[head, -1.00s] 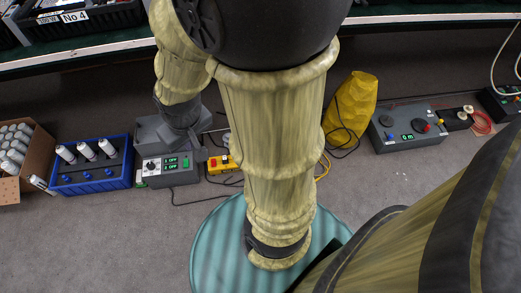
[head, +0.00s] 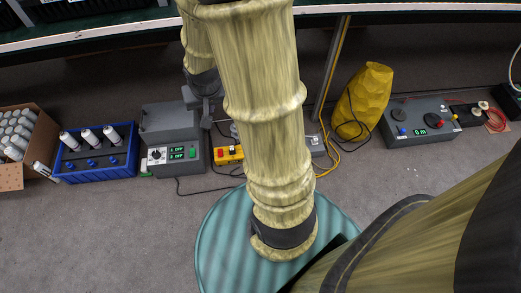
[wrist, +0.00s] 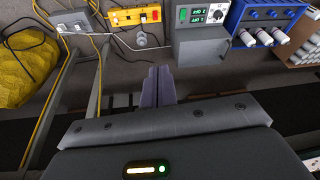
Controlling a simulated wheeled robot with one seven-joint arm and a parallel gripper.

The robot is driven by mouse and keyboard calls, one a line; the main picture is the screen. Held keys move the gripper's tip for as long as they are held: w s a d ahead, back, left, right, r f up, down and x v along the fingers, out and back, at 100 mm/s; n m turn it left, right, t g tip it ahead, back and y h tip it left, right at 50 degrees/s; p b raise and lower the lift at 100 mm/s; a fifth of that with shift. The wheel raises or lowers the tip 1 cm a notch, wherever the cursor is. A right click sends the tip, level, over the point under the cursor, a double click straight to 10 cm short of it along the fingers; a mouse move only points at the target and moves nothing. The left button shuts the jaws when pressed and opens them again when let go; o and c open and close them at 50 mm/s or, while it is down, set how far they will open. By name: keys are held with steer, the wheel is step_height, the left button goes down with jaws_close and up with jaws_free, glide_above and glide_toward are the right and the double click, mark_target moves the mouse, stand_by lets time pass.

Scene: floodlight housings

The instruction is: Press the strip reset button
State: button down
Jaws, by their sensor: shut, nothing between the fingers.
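The yellow strip (head: 229,155) lies on the floor beside the grey control box, partly behind my arm in the head view. It shows a red button (head: 218,155) at its left end. In the wrist view the strip (wrist: 133,17) is near the top edge, with the red button (wrist: 155,15) at its right end. My gripper (wrist: 158,85) is shut and empty, its fingers pointing toward the floor area by the strip. The fingertips are apart from the strip in the picture. In the head view my gripper (head: 207,112) is small and partly hidden by my arm.
The grey control box (head: 172,140) with green displays and a blue crate (head: 95,172) with white bottles stand left of the strip. A yellow sack (head: 362,100) and cables lie to the right. A grey plug-like item (wrist: 141,39) sits beside the strip. A table edge runs behind.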

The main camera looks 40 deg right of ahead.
steer(key=w+d+f+m+t+b, duration=0.1)
steer(key=w+d+f+m+b, duration=0.25)
steer(key=d+f, duration=0.45)
steer(key=w+d+f+m+t+b, duration=0.15)
steer(key=w+d+f+m, duration=0.35)
steer(key=f, duration=0.5)
steer(key=s+d+f+m+t+y+b, duration=0.1)
steer(key=d+f+m, duration=0.4)
steer(key=f, duration=0.7)
steer(key=s+d+f+m+t+y+b, duration=0.1)
steer(key=d+f+m+b, duration=0.4)
steer(key=f, duration=0.7)
steer(key=shift+s+m+t+b, duration=0.55)
steer(key=shift+s+m+b, duration=0.15)
steer(key=shift+s+m, duration=0.35)
steer(key=shift+d, duration=0.1)
step_height(320, 180, down, 7)
steer(key=b, duration=0.7)
steer(key=shift+r, duration=0.15)
steer(key=shift+f+b, duration=0.35)
steer(key=shift+f, duration=0.65)
steer(key=shift+f, duration=0.15)
